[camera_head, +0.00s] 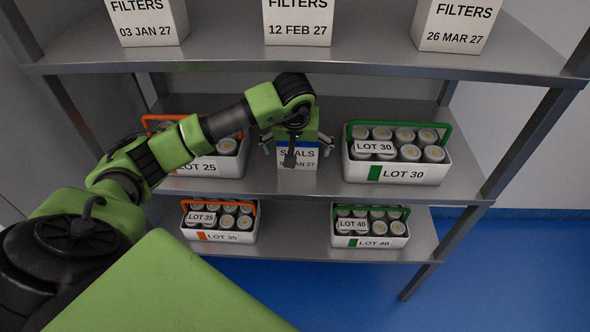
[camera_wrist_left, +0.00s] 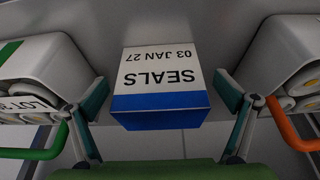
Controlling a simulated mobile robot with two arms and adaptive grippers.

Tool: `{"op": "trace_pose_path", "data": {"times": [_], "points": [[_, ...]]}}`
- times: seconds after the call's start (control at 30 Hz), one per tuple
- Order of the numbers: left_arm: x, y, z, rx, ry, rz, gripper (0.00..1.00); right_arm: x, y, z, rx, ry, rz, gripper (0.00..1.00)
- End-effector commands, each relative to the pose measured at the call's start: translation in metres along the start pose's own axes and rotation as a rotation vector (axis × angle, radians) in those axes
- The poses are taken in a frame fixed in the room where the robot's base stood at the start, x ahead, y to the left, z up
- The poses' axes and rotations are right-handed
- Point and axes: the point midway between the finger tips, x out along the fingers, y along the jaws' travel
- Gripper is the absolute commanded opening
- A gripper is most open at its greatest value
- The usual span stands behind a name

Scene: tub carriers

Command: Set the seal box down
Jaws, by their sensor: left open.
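The seal box (camera_head: 297,159) is white with a blue band and reads SEALS. It stands on the middle shelf between two tub carriers. It also shows in the left wrist view (camera_wrist_left: 163,80), where it appears upside down, with white shelf-grey surface around it. My left gripper (camera_head: 296,147) is open at the box, one finger on each side. In the left wrist view the fingers (camera_wrist_left: 163,110) stand apart from the box with a gap on both sides. The arm hides part of the box's upper front in the head view. My right gripper is not in view.
The LOT 25 carrier (camera_head: 206,167) with an orange handle stands left of the box, and the LOT 30 carrier (camera_head: 397,172) with a green handle stands right. LOT 35 (camera_head: 219,234) and LOT 40 (camera_head: 369,240) carriers are on the shelf below. Filter boxes (camera_head: 297,35) line the upper shelf.

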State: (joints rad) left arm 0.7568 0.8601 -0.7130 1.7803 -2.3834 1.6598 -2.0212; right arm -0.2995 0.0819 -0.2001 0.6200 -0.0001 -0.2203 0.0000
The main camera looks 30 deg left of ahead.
Motion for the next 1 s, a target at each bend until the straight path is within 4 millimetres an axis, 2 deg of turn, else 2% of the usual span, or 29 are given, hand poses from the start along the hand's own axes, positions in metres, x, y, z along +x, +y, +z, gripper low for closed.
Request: {"op": "trace_pose_path", "data": {"times": [0.03,0.2,0.4,0.6,1.0], "points": [[-0.001,-0.001,0.011,0.004,0.001,0.000,0.97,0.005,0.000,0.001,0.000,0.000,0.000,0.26],[-0.013,-0.002,0.039,0.004,0.000,-0.001,0.97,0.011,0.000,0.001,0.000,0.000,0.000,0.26],[-0.023,-0.002,0.061,0.001,-0.001,0.000,0.97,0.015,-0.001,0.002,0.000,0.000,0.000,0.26],[-0.026,-0.002,0.067,-0.001,-0.001,-0.001,0.97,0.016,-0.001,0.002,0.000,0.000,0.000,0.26],[-0.026,-0.002,0.067,0.000,-0.001,0.000,0.97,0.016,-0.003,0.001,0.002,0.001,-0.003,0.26]]}}
